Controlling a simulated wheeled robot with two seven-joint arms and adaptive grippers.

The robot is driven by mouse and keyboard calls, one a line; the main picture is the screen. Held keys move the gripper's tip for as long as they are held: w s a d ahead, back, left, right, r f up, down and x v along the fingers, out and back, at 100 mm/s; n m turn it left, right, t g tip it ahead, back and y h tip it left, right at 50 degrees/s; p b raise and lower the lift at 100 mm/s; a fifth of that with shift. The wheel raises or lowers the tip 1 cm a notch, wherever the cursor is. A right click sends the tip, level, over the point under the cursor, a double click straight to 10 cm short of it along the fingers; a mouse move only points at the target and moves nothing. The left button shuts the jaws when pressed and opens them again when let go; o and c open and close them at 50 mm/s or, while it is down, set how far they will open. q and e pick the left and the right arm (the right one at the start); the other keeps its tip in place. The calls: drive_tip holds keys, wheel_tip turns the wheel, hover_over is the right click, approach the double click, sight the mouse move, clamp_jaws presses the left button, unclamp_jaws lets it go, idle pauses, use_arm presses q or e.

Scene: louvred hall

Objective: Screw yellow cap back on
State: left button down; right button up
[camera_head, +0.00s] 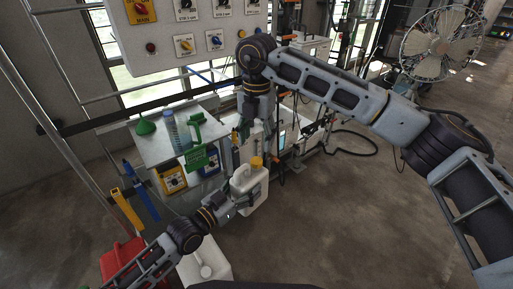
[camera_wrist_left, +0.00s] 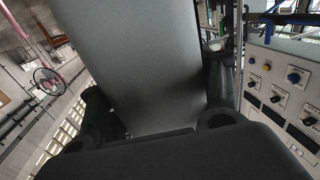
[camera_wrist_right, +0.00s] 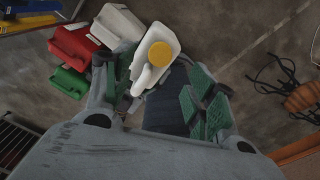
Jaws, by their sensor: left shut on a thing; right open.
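A white jug (camera_head: 255,192) with a yellow cap (camera_head: 256,162) on its top stands in the middle of the head view. My left gripper (camera_head: 230,205) is shut on the jug's body, whose pale surface (camera_wrist_left: 150,60) fills the middle of the left wrist view. My right gripper (camera_head: 253,142) is open, points down and is above the jug. In the right wrist view the yellow cap (camera_wrist_right: 160,55) shows beyond the open green-padded fingers, close to the left finger. I cannot tell whether the cap is seated on the threads.
A small metal table (camera_head: 155,150) with a green funnel (camera_head: 146,127), bottle and green items stands left of the jug. Another white jug (camera_head: 205,268) and a red canister (camera_head: 122,262) are on the floor at lower left. A control panel (camera_head: 140,40) is behind.

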drive_tip(key=shift+r, duration=2.2)
drive_tip(key=shift+a+f, duration=0.1)
